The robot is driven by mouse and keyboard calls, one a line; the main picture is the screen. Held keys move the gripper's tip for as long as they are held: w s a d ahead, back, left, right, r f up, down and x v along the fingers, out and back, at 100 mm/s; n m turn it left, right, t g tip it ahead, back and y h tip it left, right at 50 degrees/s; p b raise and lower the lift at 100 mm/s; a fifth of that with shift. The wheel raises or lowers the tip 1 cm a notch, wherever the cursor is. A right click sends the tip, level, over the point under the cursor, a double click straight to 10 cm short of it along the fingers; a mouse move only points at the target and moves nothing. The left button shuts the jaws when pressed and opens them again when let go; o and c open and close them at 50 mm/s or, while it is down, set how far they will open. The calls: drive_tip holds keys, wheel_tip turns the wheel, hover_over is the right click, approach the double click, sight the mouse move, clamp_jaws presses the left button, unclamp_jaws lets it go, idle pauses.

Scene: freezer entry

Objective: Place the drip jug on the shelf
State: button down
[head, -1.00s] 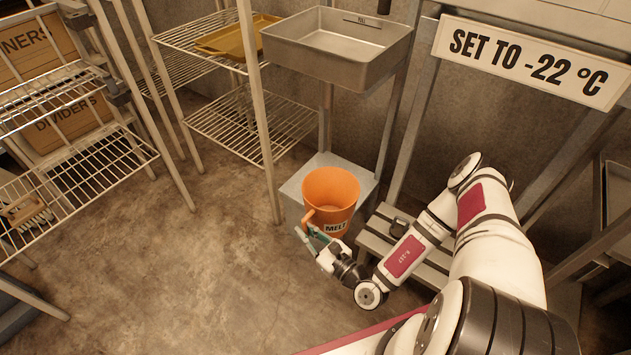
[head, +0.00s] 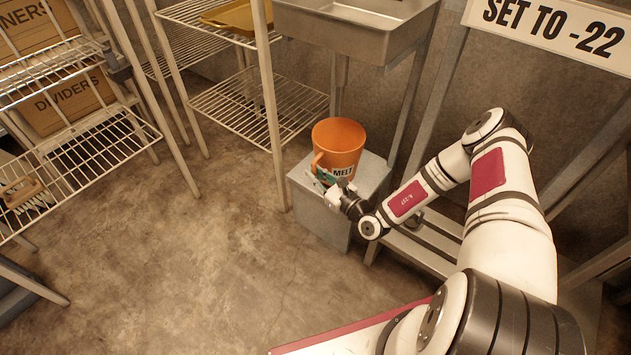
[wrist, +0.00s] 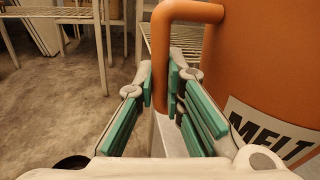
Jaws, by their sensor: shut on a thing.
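The orange drip jug (head: 336,140), labelled MELT, is upright over the top of a grey metal box under the sink. I cannot tell whether its base touches the box. My gripper (head: 324,180) is at the jug's front left, shut on its handle. In the wrist view, my gripper (wrist: 166,95) has its green-padded fingers on either side of the jug's vertical handle (wrist: 160,55). The jug's wall (wrist: 255,55) fills the right side there. A wire rack behind and left of the jug has a lower shelf (head: 230,112), empty where seen.
The grey box (head: 318,213) stands below a steel sink (head: 345,35). A rack post (head: 270,120) rises just left of the jug. A yellow tray (head: 232,18) lies on the rack's upper shelf. Another wire rack (head: 85,150) stands left, holding a brush. The middle floor is clear.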

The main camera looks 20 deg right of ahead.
drive_tip(key=shift+w+d, duration=0.1)
drive_tip(key=shift+w, duration=0.15)
drive_tip(key=f+b, duration=0.2)
drive_tip(key=shift+w+d+f, duration=0.15)
drive_tip(key=shift+w+f, duration=0.25)
drive_tip(key=shift+f+b, duration=0.3)
drive_tip(key=shift+f, duration=0.05)
drive_tip(key=shift+f, duration=0.2)
drive_tip(key=c, duration=1.7)
unclamp_jaws()
drive_tip(key=shift+r, duration=0.1)
